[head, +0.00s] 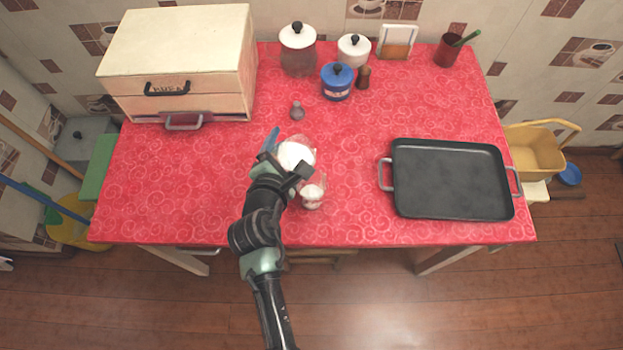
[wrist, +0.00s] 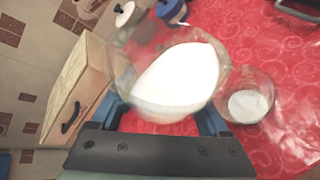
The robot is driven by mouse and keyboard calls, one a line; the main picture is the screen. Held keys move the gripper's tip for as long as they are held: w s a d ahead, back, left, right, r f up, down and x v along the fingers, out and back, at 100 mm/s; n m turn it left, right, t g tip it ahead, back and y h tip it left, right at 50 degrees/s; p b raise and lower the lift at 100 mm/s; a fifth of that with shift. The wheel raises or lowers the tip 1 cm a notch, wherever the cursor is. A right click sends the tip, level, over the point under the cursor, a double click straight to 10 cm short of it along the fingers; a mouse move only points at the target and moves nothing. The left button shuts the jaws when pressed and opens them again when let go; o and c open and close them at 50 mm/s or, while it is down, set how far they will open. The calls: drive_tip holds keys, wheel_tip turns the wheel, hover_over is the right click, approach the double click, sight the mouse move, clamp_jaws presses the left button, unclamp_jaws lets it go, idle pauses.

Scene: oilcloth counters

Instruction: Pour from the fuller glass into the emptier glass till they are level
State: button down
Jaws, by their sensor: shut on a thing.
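My gripper (head: 284,158) is shut on a clear glass (head: 305,142) with a lot of white contents, near the middle of the counter. In the wrist view, this fuller glass (wrist: 122,72) stands between the two blue fingers (wrist: 165,118), and its white surface shows as a broad slanted oval. I cannot tell how far it is tilted or how high it is. The emptier glass (head: 313,196) stands upright on the red cloth, just right of my gripper and nearer the front. It also shows in the wrist view (wrist: 262,84), with a small white pool low inside.
A black tray (head: 450,180) lies at right and a cream drawer box (head: 180,60) stands back left. Behind the glasses are a small grey item (head: 297,111), a blue jar (head: 337,82), a brown shaker (head: 363,77) and lidded jars (head: 298,50). The cloth front left is clear.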

drive_tip(key=shift+f+m+b, duration=0.1)
drive_tip(key=shift+m+b, duration=0.2)
drive_tip(key=shift+b, duration=0.25)
idle(0.5)
drive_tip(key=shift+s+d+t+y, duration=0.15)
drive_tip(key=shift+d+t+y, duration=0.15)
drive_tip(key=shift+d, duration=0.05)
idle(0.4)
drive_tip(key=shift+b, duration=0.4)
drive_tip(key=shift+d+f+m+b, duration=0.15)
drive_tip(key=shift+d+m+b, duration=0.15)
drive_tip(key=shift+m+b, duration=0.1)
idle(1.9)
drive_tip(key=shift+a+y+b, duration=0.1)
drive_tip(key=shift+y+b, duration=0.2)
drive_tip(key=shift+y, duration=0.1)
idle(1.0)
drive_tip(key=shift+a, duration=0.25)
